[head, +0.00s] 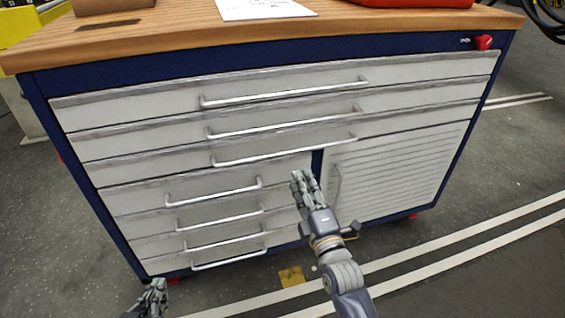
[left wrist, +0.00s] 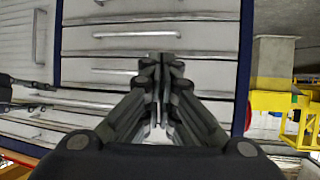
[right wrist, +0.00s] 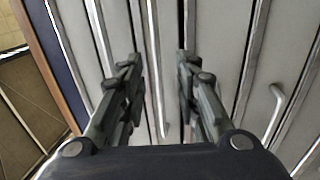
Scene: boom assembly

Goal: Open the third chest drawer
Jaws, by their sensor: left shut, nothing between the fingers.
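The chest (head: 400,120) is dark blue with pale grey drawers under a wooden top. Its third drawer (head: 410,125) is the lowest full-width one and looks closed, with a long bar handle (head: 285,150). My right gripper (head: 303,178) is open, below and in front of that handle's right half in the head view. In the right wrist view its fingers (right wrist: 157,75) are apart, with a handle bar (right wrist: 152,60) showing in the gap; I see no grip on it. My left gripper (head: 155,288) is low at the front left; in the left wrist view its fingertips (left wrist: 161,62) are together and empty.
Smaller drawers (head: 210,195) with bar handles fill the lower left, and a ribbed door (head: 390,175) the lower right. A paper sheet (head: 262,9) and a red object (head: 415,3) lie on top. The floor (head: 480,260) in front is clear.

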